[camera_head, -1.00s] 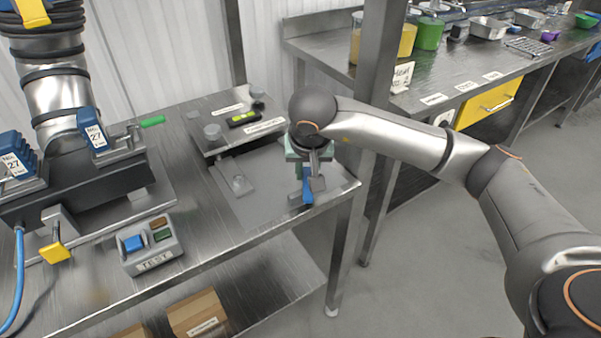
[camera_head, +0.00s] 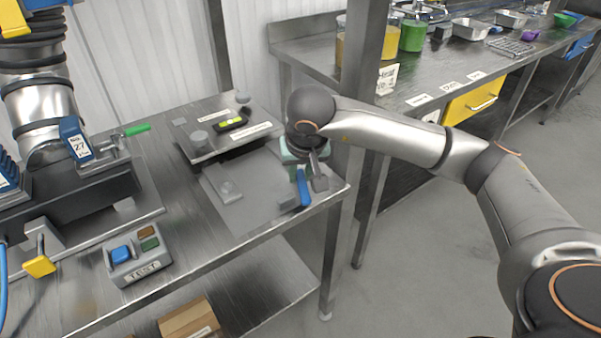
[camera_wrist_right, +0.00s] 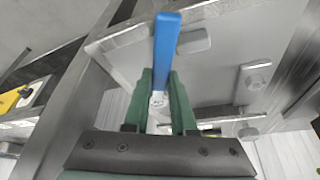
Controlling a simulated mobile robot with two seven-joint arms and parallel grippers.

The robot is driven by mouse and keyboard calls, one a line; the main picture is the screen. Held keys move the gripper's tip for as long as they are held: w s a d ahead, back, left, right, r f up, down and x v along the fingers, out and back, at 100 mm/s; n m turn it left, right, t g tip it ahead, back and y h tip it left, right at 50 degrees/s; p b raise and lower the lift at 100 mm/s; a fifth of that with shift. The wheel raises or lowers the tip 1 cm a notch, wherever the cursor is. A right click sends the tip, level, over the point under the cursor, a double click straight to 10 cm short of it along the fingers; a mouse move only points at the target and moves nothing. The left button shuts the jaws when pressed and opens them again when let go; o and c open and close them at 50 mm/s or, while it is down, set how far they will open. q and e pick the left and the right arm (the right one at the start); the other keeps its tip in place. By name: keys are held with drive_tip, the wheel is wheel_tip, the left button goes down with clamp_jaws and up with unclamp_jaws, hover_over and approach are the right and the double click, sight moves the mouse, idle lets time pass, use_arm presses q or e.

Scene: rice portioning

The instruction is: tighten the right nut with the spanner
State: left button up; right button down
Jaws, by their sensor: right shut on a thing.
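My right gripper (camera_head: 301,166) has green fingers and hangs over the right front end of the steel bench. It is shut on a blue-handled spanner (camera_head: 303,188). In the right wrist view the blue spanner (camera_wrist_right: 166,50) stands up between the green fingers (camera_wrist_right: 163,103), with a bit of metal showing between them. Left of the gripper is a raised metal plate (camera_head: 208,148) with round knobs (camera_head: 198,138) and a yellow-green level (camera_head: 232,123). I cannot tell which part is the right nut. My left gripper is not in view.
A grey box marked TEST (camera_head: 138,262) with coloured buttons sits at the bench front. A dark fixture with a blue 27 tag (camera_head: 75,140) and green-handled clamp (camera_head: 136,130) stands at the left. A steel post (camera_head: 362,90) rises close to my right arm.

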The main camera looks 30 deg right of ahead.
drive_tip(key=shift+r+p, duration=0.55)
drive_tip(key=shift+r, duration=0.4)
idle(0.5)
drive_tip(key=shift+r+p, duration=1.2)
drive_tip(key=shift+r, duration=0.75)
